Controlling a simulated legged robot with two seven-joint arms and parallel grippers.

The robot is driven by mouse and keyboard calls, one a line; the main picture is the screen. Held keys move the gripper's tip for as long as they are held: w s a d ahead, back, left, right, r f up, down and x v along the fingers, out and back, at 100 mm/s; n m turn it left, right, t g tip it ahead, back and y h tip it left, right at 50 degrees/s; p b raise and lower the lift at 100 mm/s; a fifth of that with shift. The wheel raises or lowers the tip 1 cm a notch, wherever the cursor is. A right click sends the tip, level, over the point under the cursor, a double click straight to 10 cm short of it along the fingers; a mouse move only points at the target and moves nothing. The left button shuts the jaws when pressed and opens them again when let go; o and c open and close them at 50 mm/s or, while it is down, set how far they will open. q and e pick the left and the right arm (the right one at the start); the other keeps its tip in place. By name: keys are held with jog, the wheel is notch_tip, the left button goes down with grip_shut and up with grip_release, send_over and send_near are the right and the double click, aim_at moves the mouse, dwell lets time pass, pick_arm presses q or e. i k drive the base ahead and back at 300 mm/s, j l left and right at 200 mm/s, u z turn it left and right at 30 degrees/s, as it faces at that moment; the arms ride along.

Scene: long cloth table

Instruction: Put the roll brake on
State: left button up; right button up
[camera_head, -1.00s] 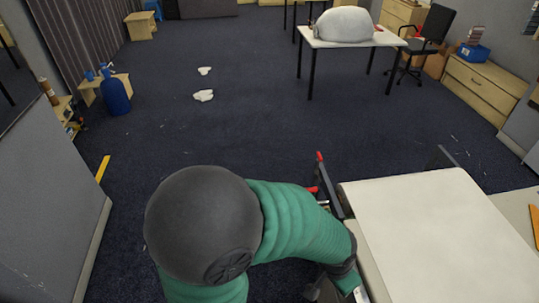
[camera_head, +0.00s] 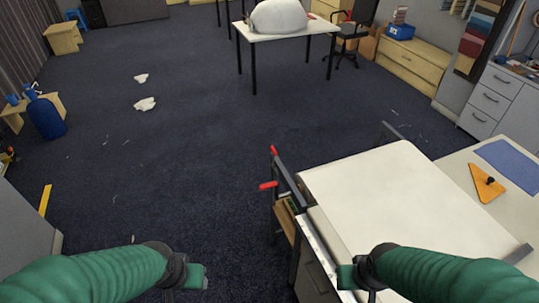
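The long table (camera_head: 400,190) with a pale cloth top stands in front of me to the right. At its left end is a dark metal frame (camera_head: 290,180) with two red-tipped levers: an upper red tip (camera_head: 273,150) and a lower red handle (camera_head: 268,185) pointing left. I cannot tell which one is the roll brake. My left gripper (camera_head: 197,279) is over the floor, left of and nearer than the levers, touching nothing visible. My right gripper (camera_head: 347,277) is over the table's near left edge, apart from the levers. The finger gaps of both are too unclear to read.
An orange triangular piece (camera_head: 487,184) and a blue sheet (camera_head: 510,158) lie on the surface at the right. White drawers (camera_head: 495,100) stand behind it. The carpet (camera_head: 190,180) left of the table is mostly clear, with white scraps (camera_head: 145,104) farther back.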

aim_at(275, 153)
jog(key=i+j+z, duration=0.25)
jog(key=i+j, duration=0.5)
jog(key=i, duration=0.15)
jog(key=i+j+z, duration=0.25)
jog(key=i+j, duration=0.55)
jog(key=j, duration=0.1)
